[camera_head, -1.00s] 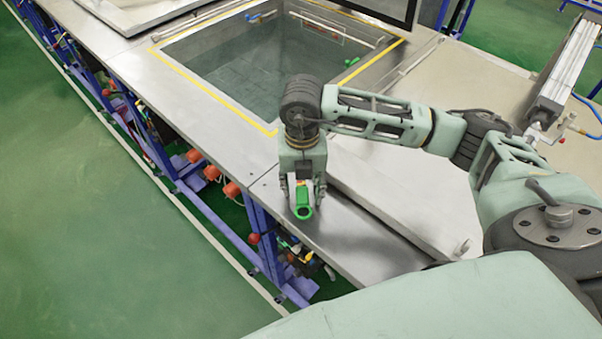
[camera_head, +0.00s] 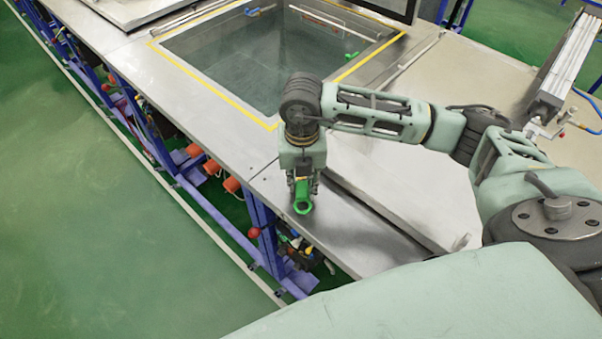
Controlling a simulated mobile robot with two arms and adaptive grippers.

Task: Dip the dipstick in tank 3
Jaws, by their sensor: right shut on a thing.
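My right gripper (camera_head: 303,184) points down over the near steel edge of the bench. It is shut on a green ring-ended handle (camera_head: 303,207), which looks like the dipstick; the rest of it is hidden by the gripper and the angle. An open tank (camera_head: 181,64) with a yellow border lies beyond the gripper, with clear liquid in it. The tank's number cannot be read. My left gripper is not in view.
A closed steel lid (camera_head: 440,232) lies right of my gripper. A dark-framed raised lid (camera_head: 409,12) stands at the open tank's far side. Another green piece (camera_head: 352,55) shows at that tank's right edge. A pneumatic cylinder (camera_head: 570,62) stands at right.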

